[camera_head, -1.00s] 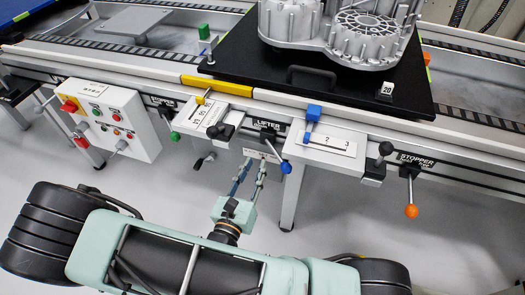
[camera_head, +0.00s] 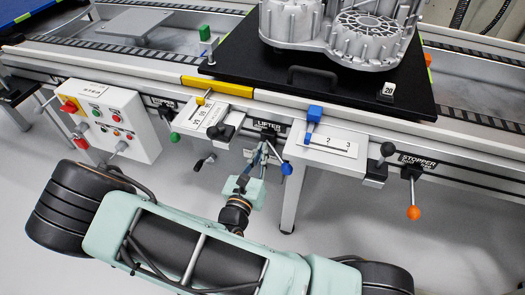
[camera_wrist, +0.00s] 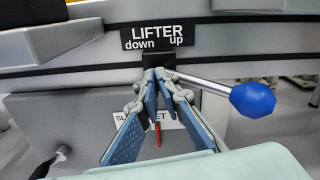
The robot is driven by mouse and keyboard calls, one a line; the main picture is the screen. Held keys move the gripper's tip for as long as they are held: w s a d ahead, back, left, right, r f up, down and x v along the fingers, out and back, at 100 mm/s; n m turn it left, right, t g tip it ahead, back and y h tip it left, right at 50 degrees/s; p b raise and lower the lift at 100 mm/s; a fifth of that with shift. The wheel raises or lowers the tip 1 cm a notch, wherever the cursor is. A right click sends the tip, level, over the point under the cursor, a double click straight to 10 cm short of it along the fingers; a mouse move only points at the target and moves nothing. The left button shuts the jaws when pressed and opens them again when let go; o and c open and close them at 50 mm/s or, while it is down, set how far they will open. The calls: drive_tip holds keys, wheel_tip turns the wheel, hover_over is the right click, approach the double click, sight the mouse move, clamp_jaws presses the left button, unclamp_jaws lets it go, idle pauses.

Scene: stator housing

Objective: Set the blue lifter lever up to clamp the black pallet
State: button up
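The blue lifter lever (camera_wrist: 253,99) is a metal rod with a blue knob. In the wrist view it reaches right and slightly down from a dark hub under the LIFTER label, below the word "up"; it also shows in the head view (camera_head: 286,169). My gripper (camera_wrist: 157,78) is open, its fingertips a small gap apart near the hub, left of the knob. I cannot tell whether they touch the hub or rod. Nothing is visibly held. The black pallet (camera_head: 321,77) lies on the conveyor and carries a grey stator housing (camera_head: 345,30).
Stopper levers with a green knob (camera_head: 175,137) and an orange knob (camera_head: 413,212) flank the lifter. A control box (camera_head: 113,122) stands at the left.

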clamp_jaws()
drive_tip(key=o, duration=0.7)
unclamp_jaws()
